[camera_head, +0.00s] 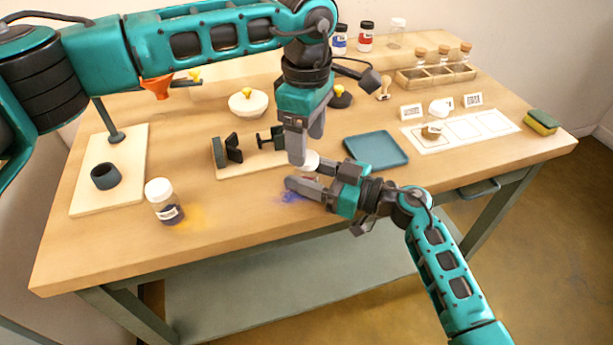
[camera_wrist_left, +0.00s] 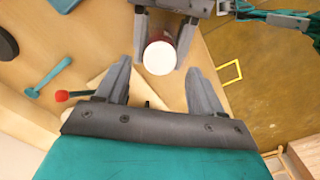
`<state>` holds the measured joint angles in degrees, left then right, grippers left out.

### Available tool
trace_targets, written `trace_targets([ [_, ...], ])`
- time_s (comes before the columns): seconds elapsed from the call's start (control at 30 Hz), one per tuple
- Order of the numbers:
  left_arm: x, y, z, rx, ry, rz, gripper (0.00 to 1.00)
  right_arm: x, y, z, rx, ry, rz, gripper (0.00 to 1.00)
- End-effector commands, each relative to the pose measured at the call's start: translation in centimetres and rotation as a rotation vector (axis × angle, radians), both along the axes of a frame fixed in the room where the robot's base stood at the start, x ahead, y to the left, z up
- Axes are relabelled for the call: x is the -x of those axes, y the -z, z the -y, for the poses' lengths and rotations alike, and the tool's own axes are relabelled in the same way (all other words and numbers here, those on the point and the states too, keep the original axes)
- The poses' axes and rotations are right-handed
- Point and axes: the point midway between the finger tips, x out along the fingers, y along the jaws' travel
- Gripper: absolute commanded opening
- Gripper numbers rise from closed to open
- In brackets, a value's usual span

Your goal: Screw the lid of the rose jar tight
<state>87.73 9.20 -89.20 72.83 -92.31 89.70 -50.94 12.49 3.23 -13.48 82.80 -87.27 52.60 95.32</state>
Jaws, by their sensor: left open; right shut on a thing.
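The rose jar with its white lid (camera_head: 309,159) is between the fingers of my right gripper (camera_head: 302,176), above the front of the table. My right gripper is shut on the jar. In the left wrist view the round white lid (camera_wrist_left: 159,58) faces the camera, and a strip of reddish jar shows beside it. My left gripper (camera_head: 306,146) points down from above, right over the lid. It is open, with its fingers apart and the lid seen just beyond their tips (camera_wrist_left: 160,75). Whether the fingers touch the lid I cannot tell. Most of the jar's body is hidden.
A blue tray (camera_head: 376,150) lies just right of the grippers. A clamp (camera_head: 228,150) on a board stands to their left. Blue powder (camera_head: 291,197) lies below my right gripper. A vial rack (camera_head: 435,76) stands behind.

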Motion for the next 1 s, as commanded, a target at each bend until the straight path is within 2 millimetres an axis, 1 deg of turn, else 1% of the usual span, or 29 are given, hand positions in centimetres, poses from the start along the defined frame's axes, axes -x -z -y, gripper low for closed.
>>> trace_targets([
  [0.03,-0.1,-0.8,0.0,0.001,0.0,0.003,0.68,0.0,0.1,0.0,0.001,0.0,0.0,0.0],
  [0.13,0.0,-1.6,0.0,0.0,0.0,0.001,0.68,0.0,0.1,0.0,0.001,0.0,0.0,0.0],
  [0.37,0.0,-1.7,0.0,0.0,0.0,0.0,0.68,0.0,0.1,0.0,0.0,-0.001,-0.001,0.0],
  [0.4,0.0,-1.7,0.0,0.0,-0.001,0.0,0.64,0.0,0.1,0.0,0.0,-0.001,-0.001,0.0],
  [0.57,0.0,-1.9,0.0,0.0,-0.061,0.0,0.63,0.0,0.1,0.0,0.0,-0.001,-0.001,0.0],
  [0.67,0.0,-2.3,0.0,0.0,-0.175,0.0,0.63,0.0,0.1,0.0,0.0,-0.001,-0.001,0.0],
  [1.0,0.0,-4.2,0.0,0.001,-0.781,0.0,0.63,0.0,0.1,0.0,0.0,-0.001,-0.001,0.0],
])
